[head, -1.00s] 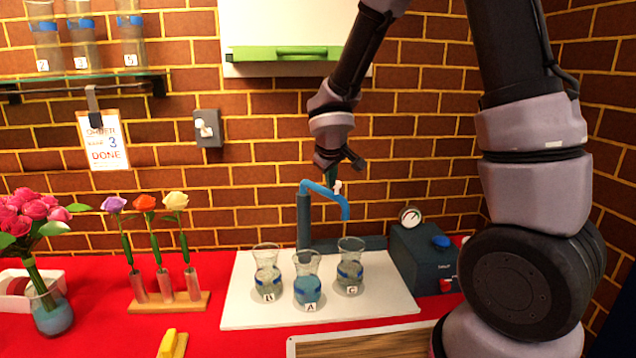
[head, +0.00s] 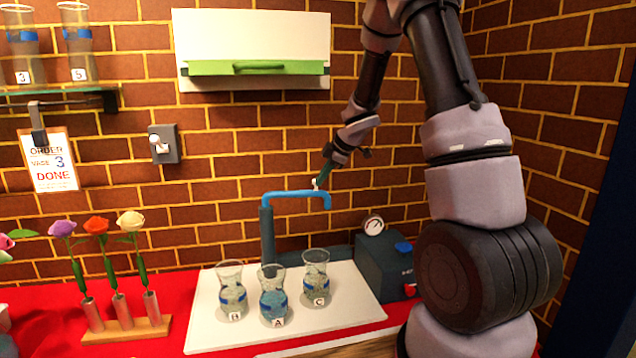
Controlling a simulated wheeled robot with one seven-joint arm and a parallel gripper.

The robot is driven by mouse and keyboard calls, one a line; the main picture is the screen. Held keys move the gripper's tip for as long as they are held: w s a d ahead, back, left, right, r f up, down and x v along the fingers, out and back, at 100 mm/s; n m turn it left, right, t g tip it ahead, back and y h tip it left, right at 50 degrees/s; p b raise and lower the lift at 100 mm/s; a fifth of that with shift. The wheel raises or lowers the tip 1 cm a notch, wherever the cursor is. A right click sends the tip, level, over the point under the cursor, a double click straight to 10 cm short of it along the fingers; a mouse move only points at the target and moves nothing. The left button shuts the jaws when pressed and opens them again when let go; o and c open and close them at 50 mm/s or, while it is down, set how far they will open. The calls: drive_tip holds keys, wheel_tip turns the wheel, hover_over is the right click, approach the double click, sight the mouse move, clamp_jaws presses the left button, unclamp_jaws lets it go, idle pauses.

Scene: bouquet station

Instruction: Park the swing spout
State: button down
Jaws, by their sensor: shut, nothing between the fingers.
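The blue swing spout (head: 292,194) tops a dark teal post (head: 267,235) behind the white tray. Its arm runs nearly level to the right, and its bent tip hangs above and behind vase C (head: 316,283). My gripper (head: 317,184) is shut and empty, reaching down from the upper right. Its pale fingertips are right at the spout's arm near the outer bend; I cannot tell whether they touch. Vase A (head: 273,300) and vase B (head: 231,297) stand on the tray left of vase C.
The white tray (head: 350,293) bears the vases. A dark pump box (head: 383,265) with a gauge (head: 373,225) stands right of it. A flower rack (head: 127,328) is on the left. A white cabinet with a green handle (head: 255,68) hangs above.

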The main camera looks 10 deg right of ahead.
drive_tip(key=shift+w+d, duration=0.15)
drive_tip(key=shift+w, duration=0.35)
drive_tip(key=shift+w+d, duration=0.15)
drive_tip(key=shift+w, duration=0.35)
